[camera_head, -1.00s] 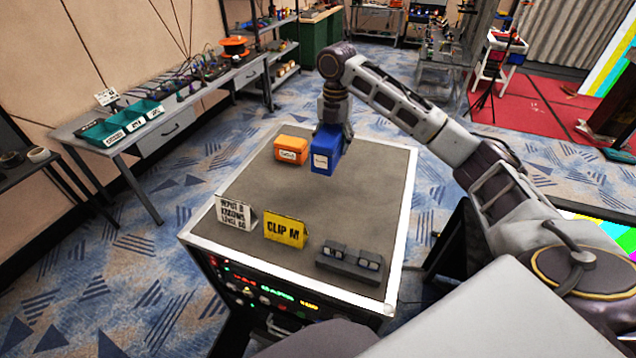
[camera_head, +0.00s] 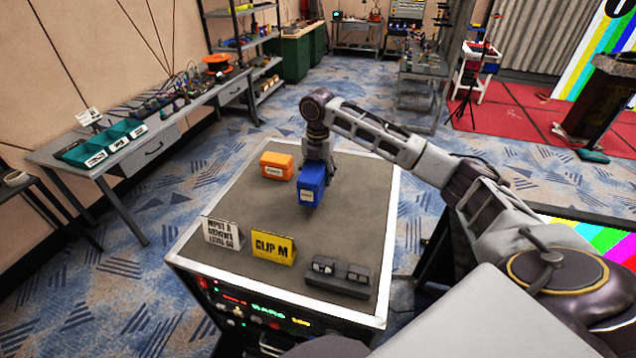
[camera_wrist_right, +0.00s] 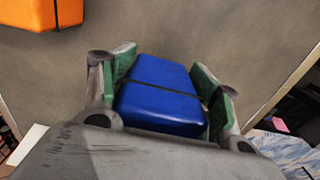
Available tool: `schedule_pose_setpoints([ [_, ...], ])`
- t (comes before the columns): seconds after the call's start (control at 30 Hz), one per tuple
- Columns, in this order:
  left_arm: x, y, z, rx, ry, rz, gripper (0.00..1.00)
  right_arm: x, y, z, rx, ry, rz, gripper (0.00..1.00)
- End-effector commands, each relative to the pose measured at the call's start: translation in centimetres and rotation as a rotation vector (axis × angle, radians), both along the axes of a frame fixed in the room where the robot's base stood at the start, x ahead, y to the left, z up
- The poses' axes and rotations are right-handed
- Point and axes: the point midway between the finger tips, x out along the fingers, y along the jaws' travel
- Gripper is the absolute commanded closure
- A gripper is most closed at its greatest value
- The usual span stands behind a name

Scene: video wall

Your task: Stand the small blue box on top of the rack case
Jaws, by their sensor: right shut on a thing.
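The small blue box (camera_head: 312,184) has a white label on its front and stands upright at the rack case's grey top, right of the orange box. My right gripper (camera_head: 316,160) is shut on it from above. In the right wrist view the blue box (camera_wrist_right: 160,95) sits between the two green-padded fingers. I cannot tell whether its base touches the top. The rack case (camera_head: 230,190) has a grey top with a pale edge and a lit front panel. My left gripper is not in view.
An orange box (camera_head: 277,165) stands just left of the blue box. A white sign (camera_head: 221,232), a yellow sign (camera_head: 273,247) and a dark block device (camera_head: 337,276) line the near edge. The middle of the top is clear. A workbench (camera_head: 150,150) stands at left.

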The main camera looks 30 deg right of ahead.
Motion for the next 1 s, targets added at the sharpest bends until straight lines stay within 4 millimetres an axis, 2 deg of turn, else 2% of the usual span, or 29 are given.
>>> schedule_pose_setpoints([
  [0.33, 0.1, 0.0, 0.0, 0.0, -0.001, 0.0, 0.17, 0.0, 0.0, -0.2, 0.0, 0.0, -0.001, 0.74],
  [0.7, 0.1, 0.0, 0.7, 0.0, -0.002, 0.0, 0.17, 0.0, 0.0, -3.4, 0.0, 0.001, 0.0, 0.74],
  [0.97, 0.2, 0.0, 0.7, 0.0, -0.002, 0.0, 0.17, 0.0, 0.0, -3.7, 0.001, -0.001, 0.0, 0.74],
  [1.0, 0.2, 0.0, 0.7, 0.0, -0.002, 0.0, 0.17, 0.0, 0.0, -3.8, 0.0, 0.0, 0.0, 0.38],
])
